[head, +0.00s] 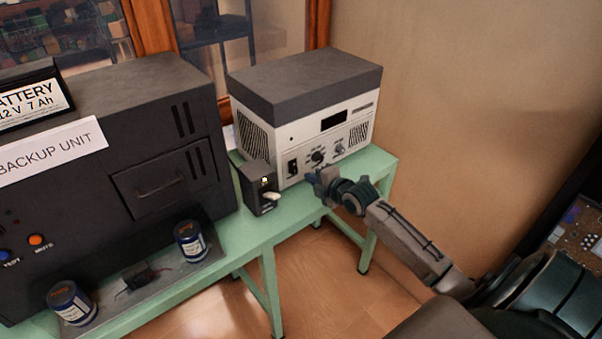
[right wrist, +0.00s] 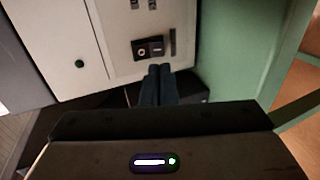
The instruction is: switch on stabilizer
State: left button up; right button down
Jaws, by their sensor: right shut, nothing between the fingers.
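The stabilizer is taken to be the white box with a dark grey top (head: 305,85) on the green table. Its front has a dark display (head: 334,119), knobs (head: 318,157) and a black rocker switch (head: 292,167) at the lower left. The right wrist view shows a black rocker switch (right wrist: 148,47) close up on the white panel. My right gripper (head: 314,180) is shut and empty in front of the panel's lower part. Its fingertips (right wrist: 158,72) appear very close to the switch; contact cannot be told. My left gripper is out of view.
The dark backup unit (head: 165,95) is at left, with two cans (head: 190,241) (head: 72,302) in front. The green table's edge (head: 385,160) is at right.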

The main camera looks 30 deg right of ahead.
aim_at(295, 171)
jog(key=p+x, duration=0.1)
jog(key=x, duration=0.5)
jog(key=shift+w+f+b, duration=0.1)
jog(key=shift+f+b, duration=0.35)
jog(key=shift+b, duration=0.75)
jog(key=shift+r+t, duration=0.3)
jog(key=shift+r, duration=0.05)
